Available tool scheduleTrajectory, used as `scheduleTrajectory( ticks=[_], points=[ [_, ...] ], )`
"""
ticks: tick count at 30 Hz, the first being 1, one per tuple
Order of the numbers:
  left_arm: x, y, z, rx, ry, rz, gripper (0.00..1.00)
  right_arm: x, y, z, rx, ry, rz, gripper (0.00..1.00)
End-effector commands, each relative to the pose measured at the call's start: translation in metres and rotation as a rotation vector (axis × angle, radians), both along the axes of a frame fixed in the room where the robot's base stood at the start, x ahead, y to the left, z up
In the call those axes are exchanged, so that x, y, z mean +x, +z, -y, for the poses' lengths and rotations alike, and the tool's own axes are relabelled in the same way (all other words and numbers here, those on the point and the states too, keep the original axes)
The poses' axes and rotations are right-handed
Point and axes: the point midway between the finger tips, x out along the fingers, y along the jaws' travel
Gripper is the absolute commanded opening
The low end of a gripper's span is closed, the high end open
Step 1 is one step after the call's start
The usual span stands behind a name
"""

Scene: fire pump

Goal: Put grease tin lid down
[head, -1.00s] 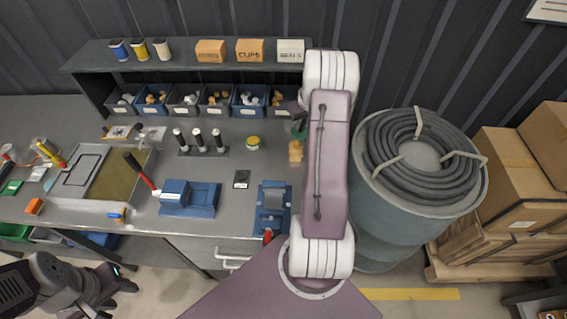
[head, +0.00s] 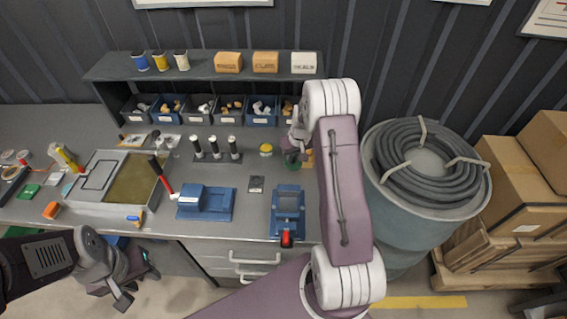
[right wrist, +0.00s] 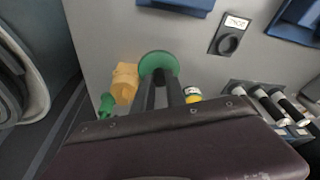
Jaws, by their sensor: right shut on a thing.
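The grease tin lid looks like a green disc (right wrist: 158,62) at the fingertips in the right wrist view. My right gripper (right wrist: 163,88) is shut on it above the bench. In the head view a bit of the green lid (head: 292,158) shows under my right gripper (head: 294,146), partly covered by my arm. A small yellow tin (head: 266,150) stands just left of it; it also shows in the right wrist view (right wrist: 193,94). My left gripper (head: 137,286) is off the front of the bench, empty, with its fingers apart.
An orange-yellow block (right wrist: 124,83) and a green object (right wrist: 106,104) stand close beside the lid. A blue vise (head: 288,208) and a small black device (head: 256,184) are toward the front. Blue bins (head: 262,110) line the back. Bare bench lies around the yellow tin.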

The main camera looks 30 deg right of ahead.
Motion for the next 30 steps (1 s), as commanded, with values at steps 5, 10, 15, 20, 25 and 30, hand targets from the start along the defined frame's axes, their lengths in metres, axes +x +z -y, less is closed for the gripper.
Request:
scheduleTrajectory(
  ticks=[5,10,15,20,25,30],
  points=[
    [0.000,0.014,0.000,0.000,0.000,0.000,0.40,0.030,-0.020,-0.020,0.001,0.002,-0.002,0.00],
    [0.000,0.014,0.000,0.000,0.000,0.000,0.40,0.037,-0.026,-0.024,0.001,-0.002,0.000,0.00],
    [0.000,0.025,0.000,0.000,0.000,0.000,0.40,0.035,-0.047,-0.024,0.001,-0.001,-0.006,0.00],
    [0.000,0.028,0.000,0.000,0.000,0.000,0.40,0.036,-0.066,-0.023,0.001,-0.002,-0.001,0.00],
    [0.000,0.027,0.000,0.000,0.000,0.000,0.40,0.036,-0.067,-0.023,0.000,-0.001,0.000,0.00],
    [0.000,0.021,0.000,0.000,0.000,0.000,0.40,0.036,-0.072,-0.023,0.000,-0.001,0.000,0.00]
  ],
)
